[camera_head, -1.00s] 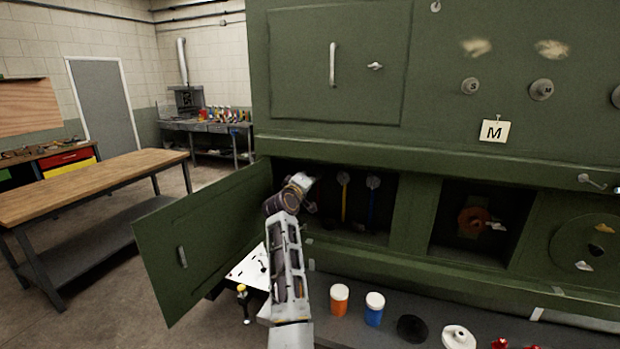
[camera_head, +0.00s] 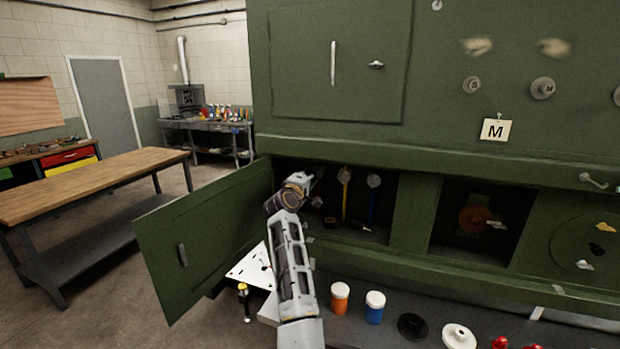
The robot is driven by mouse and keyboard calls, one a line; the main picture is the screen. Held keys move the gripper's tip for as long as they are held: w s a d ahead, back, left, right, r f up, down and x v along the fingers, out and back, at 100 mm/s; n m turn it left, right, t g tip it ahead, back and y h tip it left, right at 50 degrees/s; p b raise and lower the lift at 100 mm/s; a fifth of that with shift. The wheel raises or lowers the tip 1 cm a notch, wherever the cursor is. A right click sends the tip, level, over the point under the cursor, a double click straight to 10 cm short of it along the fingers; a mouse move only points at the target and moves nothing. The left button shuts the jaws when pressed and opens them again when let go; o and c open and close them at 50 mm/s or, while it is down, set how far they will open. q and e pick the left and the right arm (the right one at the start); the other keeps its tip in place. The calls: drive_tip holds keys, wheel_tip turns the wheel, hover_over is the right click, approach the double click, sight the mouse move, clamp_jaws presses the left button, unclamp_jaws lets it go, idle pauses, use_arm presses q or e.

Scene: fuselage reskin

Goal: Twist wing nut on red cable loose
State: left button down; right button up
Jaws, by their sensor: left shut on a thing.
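My left gripper (camera_head: 314,187) reaches into the left end of the open lower compartment (camera_head: 383,236) of the green panel. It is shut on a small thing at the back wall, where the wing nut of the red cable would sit. The gripper and wrist hide the wing nut, and I cannot make out the red cable. To the right hang a yellow cable (camera_head: 345,203) and a blue cable (camera_head: 371,205), each under a round grey fitting. My right gripper is not in view.
The open green door (camera_head: 205,240) stands left of my arm. An orange-and-white jar (camera_head: 340,299) and a blue-and-white jar (camera_head: 375,309) stand on the grey ledge below. A second opening with a reddish reel (camera_head: 474,219) lies to the right.

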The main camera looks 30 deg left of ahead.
use_arm(q)
drive_tip(key=c, duration=1.7)
unclamp_jaws()
drive_tip(key=shift+o, duration=0.2)
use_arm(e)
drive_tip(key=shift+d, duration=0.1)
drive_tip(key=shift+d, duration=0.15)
use_arm(q)
drive_tip(key=shift+m, duration=0.4)
